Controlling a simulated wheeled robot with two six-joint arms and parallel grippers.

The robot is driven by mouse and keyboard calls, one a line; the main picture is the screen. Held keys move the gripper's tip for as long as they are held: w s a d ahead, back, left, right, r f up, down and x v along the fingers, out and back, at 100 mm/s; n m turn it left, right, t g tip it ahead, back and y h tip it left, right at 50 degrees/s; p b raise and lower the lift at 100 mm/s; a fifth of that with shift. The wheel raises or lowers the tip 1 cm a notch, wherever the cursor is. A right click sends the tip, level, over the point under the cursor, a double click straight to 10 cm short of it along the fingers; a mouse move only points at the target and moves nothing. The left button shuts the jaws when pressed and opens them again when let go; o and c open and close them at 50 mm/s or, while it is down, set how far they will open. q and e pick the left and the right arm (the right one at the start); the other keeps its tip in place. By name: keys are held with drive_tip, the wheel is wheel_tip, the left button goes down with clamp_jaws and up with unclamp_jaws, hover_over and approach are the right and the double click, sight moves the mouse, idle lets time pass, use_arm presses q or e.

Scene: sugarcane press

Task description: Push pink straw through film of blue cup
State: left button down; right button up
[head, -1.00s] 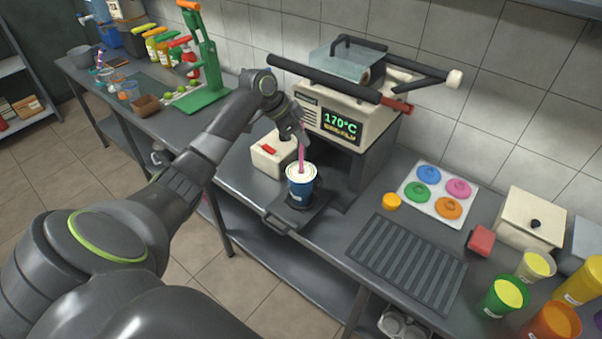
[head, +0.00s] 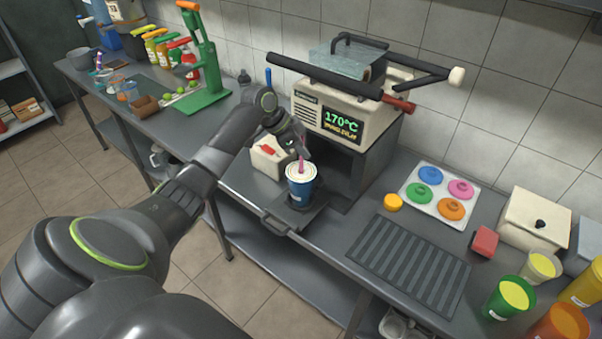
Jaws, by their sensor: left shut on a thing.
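The blue cup (head: 301,193) stands upright on the dark pull-out tray of the sealing machine, with a pale film over its top (head: 301,172). The pink straw (head: 302,165) is upright over the middle of the film, and only a short length shows between gripper and film. My left gripper (head: 301,151) is shut on the straw, just above the cup. The lower end of the straw meets the film; whether it has gone through is hard to see. My right gripper is not in view.
The sealing machine (head: 345,112) with a 170°C display stands right behind the cup. A white box with a red top mark (head: 268,160) is close at left. A tray of coloured lids (head: 437,194) and a ridged mat (head: 408,262) lie to the right.

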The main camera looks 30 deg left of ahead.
sight(302, 136)
use_arm(q)
drive_tip(key=shift+f, duration=0.45)
drive_tip(key=c, duration=1.5)
unclamp_jaws()
drive_tip(key=shift+o, duration=0.2)
drive_tip(key=shift+r, duration=0.15)
wheel_tip(302, 136, up, 7)
drive_tip(key=p, duration=0.6)
drive_tip(key=shift+p, duration=0.4)
